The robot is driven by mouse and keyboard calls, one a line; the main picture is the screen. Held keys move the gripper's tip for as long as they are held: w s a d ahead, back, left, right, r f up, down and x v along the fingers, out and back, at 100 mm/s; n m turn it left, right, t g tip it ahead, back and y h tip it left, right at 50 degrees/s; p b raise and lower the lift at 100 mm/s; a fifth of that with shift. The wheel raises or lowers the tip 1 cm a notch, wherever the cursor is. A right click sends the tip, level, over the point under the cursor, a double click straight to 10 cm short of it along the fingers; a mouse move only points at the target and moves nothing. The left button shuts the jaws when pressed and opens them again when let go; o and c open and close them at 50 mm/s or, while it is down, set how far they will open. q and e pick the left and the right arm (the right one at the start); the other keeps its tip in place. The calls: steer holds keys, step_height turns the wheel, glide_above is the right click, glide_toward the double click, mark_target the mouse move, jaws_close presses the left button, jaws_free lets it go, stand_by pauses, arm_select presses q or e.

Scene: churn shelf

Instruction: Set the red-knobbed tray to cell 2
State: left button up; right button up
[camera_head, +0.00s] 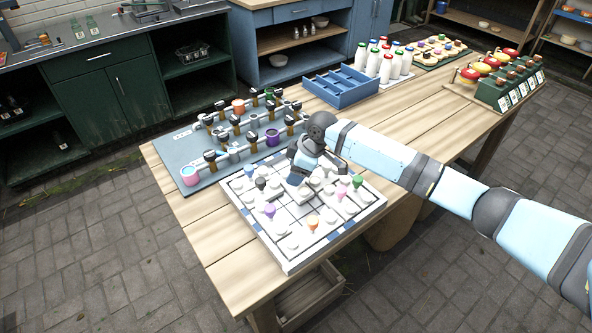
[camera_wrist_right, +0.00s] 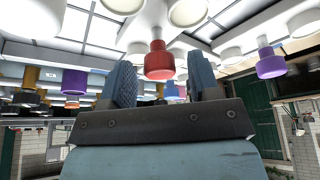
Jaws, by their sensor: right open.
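The red knob (camera_wrist_right: 159,62) shows in the right wrist view, attached to a white piece, in a picture that appears upside down. My right gripper (camera_wrist_right: 160,72) is open, with one finger on each side of the red knob and gaps visible between. In the head view my right gripper (camera_head: 303,172) is low over the white gridded board (camera_head: 290,262), and its arm hides the red knob there. I cannot make out any cell numbers, so I cannot tell which is cell 2. My left gripper is not in view.
A purple knob (camera_wrist_right: 270,64) stands to one side in the wrist view. Orange (camera_head: 313,222), green (camera_head: 357,181) and other knobs crowd the board. Behind it is a blue-grey panel (camera_head: 218,178) with taps and cups. A blue crate (camera_head: 340,98) and bottles (camera_head: 386,70) stand farther back.

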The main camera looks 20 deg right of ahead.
steer(key=v, duration=1.3)
steer(key=shift+d+r, duration=0.2)
steer(key=shift+r, duration=0.1)
steer(key=shift+s, duration=0.15)
